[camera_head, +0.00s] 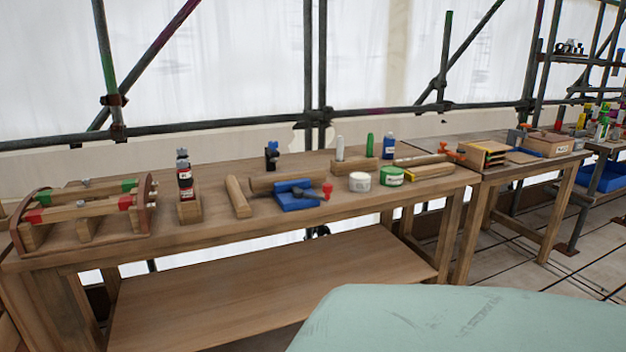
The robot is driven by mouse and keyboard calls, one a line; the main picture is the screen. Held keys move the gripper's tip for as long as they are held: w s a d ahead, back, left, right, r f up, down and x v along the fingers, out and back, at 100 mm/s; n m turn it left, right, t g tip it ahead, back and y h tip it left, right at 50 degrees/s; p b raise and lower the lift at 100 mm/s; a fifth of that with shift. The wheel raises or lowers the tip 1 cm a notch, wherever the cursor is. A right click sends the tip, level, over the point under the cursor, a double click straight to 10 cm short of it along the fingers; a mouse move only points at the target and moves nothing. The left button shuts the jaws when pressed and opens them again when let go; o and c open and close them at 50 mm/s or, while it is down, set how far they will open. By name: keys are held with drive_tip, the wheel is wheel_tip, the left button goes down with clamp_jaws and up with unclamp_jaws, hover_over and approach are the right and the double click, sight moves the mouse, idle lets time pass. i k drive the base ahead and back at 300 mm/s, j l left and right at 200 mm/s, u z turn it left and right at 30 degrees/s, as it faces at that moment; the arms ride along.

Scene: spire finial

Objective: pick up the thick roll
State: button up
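Two short, round, roll-like things stand side by side on the long wooden workbench (200,233), right of its middle and near the front edge. One is white (360,183). The other is green and white (392,177), with a label on its side. They are small in the picture, and I cannot tell which is the thick roll. My gripper is not in view.
A blue block-like tool (297,199) and a small red piece (327,190) lie left of the white round thing. A yellow-edged wooden piece (429,172) lies to the right. Wooden blocks and bottles stand close behind. The lower shelf (270,295) is bare.

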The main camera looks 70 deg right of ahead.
sight(265, 183)
drive_tip(key=z, duration=1.95)
drive_tip(key=i+l+z, duration=0.3)
drive_tip(key=i, duration=0.45)
drive_tip(key=i+z, duration=0.35)
drive_tip(key=i, duration=0.35)
drive_tip(key=i+j, duration=0.25)
drive_tip(key=i, duration=0.25)
